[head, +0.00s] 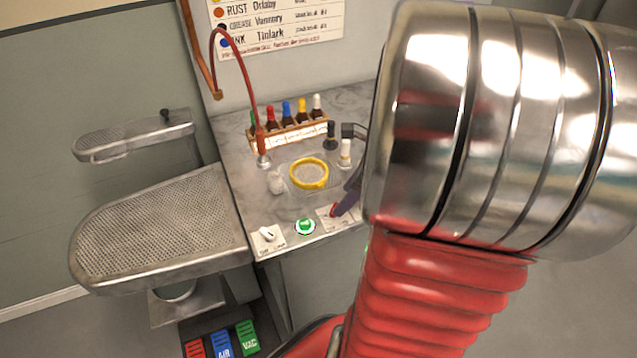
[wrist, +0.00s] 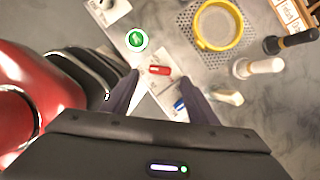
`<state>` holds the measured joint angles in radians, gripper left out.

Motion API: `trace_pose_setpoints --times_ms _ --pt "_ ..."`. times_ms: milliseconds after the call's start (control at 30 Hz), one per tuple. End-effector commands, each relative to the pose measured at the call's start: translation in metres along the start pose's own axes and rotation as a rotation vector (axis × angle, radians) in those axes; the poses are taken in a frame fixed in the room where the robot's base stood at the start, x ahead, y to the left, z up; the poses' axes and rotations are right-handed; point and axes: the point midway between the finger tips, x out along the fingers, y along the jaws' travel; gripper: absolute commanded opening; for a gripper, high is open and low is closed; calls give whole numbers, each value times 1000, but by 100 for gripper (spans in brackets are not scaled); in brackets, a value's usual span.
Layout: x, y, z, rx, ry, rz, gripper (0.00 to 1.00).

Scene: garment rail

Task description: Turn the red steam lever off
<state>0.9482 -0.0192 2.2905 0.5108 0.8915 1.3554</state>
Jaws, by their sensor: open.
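The red steam lever (wrist: 159,71) is a small red handle on a white plate, seen in the wrist view just beyond and between my fingertips. In the head view the red lever (head: 333,211) shows at the right front of the counter, partly beside my dark finger. My gripper (wrist: 160,80) is open, its two dark fingers pointing down at the plate, with nothing between them that I can see held. I cannot tell whether the fingers touch the lever. A blue lever (wrist: 180,105) is near the right finger. My arm hides much of the gripper in the head view.
A green round button (head: 305,227) and a white knob plate (head: 268,236) sit left of the lever. Behind are a yellow ring (head: 309,173), a bottle rack (head: 288,133) and a red hose (head: 240,70). An ironing board (head: 165,225) stands at the left.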

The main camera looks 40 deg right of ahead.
Motion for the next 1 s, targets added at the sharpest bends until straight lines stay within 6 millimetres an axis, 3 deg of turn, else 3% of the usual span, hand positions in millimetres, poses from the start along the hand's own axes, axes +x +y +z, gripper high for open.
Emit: trace_pose_setpoints --times_ms 300,667,1000 --pt "41 0 0 0 0 1 53" --pt "46 0 0 1 0 -1 53" --pt "46 0 -1 1 0 -1 31"
